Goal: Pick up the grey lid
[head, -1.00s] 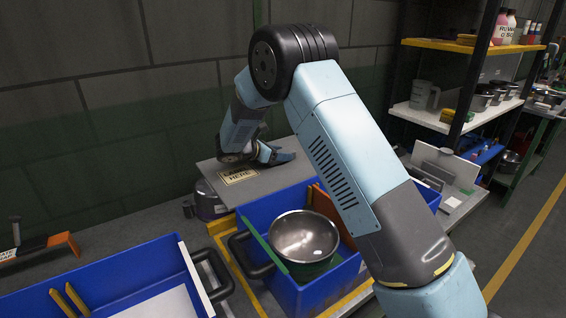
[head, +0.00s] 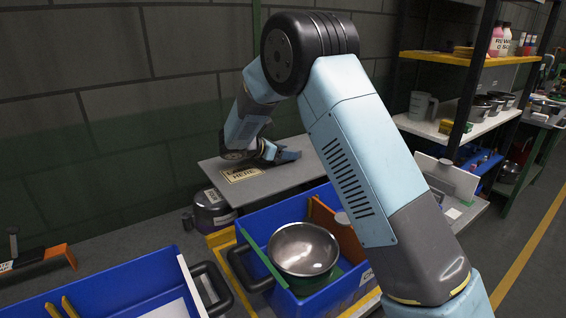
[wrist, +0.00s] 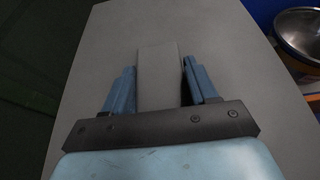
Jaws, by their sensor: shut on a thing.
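The grey lid (head: 292,178) is a wide flat panel with a yellow-bordered label near its left end. My gripper (head: 278,155) is over its top face in the head view. In the wrist view the lid (wrist: 225,45) fills most of the picture. There my gripper (wrist: 158,68) has its two blue fingers on either side of the lid's raised grey handle block (wrist: 159,85) and is shut on it. The lid is held roughly level above the blue bin. My arm hides part of its right side.
A blue bin (head: 330,298) with a metal bowl (head: 303,249) stands below the lid. A dark canister (head: 213,212) is under the lid's left end. Another blue bin (head: 100,290) is at lower left. Shelves (head: 470,58) stand at right, behind my arm.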

